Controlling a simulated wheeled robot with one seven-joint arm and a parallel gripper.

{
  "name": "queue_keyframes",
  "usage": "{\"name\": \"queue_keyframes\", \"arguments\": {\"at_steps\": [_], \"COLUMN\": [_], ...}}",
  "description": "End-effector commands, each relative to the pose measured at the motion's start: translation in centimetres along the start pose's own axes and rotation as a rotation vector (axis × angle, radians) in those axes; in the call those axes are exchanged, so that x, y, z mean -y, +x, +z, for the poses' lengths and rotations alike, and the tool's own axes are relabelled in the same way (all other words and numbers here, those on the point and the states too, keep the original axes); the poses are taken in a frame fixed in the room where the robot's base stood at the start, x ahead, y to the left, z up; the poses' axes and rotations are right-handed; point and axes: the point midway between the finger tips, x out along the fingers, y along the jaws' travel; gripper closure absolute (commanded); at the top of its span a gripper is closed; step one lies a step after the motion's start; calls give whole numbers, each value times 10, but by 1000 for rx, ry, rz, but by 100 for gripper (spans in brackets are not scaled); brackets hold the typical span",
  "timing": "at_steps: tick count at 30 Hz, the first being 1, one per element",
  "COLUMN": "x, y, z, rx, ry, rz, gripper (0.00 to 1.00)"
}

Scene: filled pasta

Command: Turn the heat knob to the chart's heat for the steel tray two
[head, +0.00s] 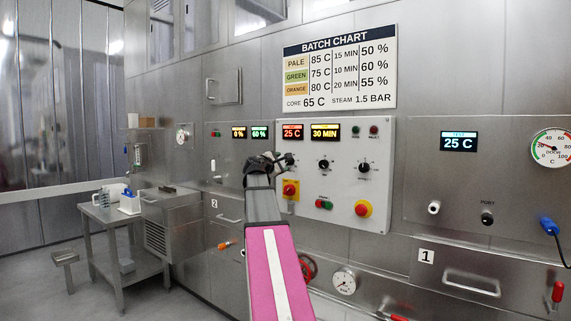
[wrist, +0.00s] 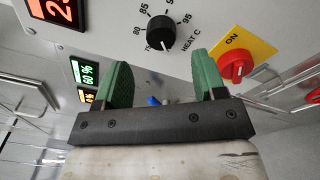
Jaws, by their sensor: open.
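The black heat knob (wrist: 161,32) sits on the panel in the wrist view, ringed by a scale with 75, 80, 85 and 95 legible and the label HEAT C. Its pointer setting is not clear. My gripper (wrist: 160,70) is open, its two green fingers apart and empty, just short of the knob and not around it. The batch chart (head: 340,68) reads Pale 85 C, Green 75 C, Orange 80 C. I cannot make out steel tray two or its pasta.
The white control panel (head: 345,205) has a red 25 C display (head: 292,132), a 30 MIN display (head: 325,132), two more black knobs, and a red emergency button (head: 363,209). A red switch on a yellow plate (wrist: 236,66) is close beside the knob. A 2 label (head: 214,203) marks the left cabinet.

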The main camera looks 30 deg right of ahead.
Motion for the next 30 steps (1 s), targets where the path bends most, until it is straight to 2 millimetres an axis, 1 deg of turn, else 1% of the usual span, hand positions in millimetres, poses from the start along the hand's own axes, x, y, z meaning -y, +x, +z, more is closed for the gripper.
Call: {"name": "queue_keyframes", "arguments": {"at_steps": [1,3,6,9,15,22,23,24,26,27,30], "x": [-1,-1,-1,0,0,1,1,1,1,1,1], "y": [12,24,38,47,56,56,56,56,55,55,55], "z": [-1,-1,-1,-1,-1,-1,-1,-1,0,0,0], "rx": [1,1,0,0,-1,-1,-1,-1,-1,-1,-1], "ry": [0,1,1,1,1,1,1,1,1,1,1], "rz": [-2,-2,-2,-2,-1,-1,-1,-1,-1,-1,-1], "gripper": [36,36,36,36,36,36,39,52,72,85,85]}}
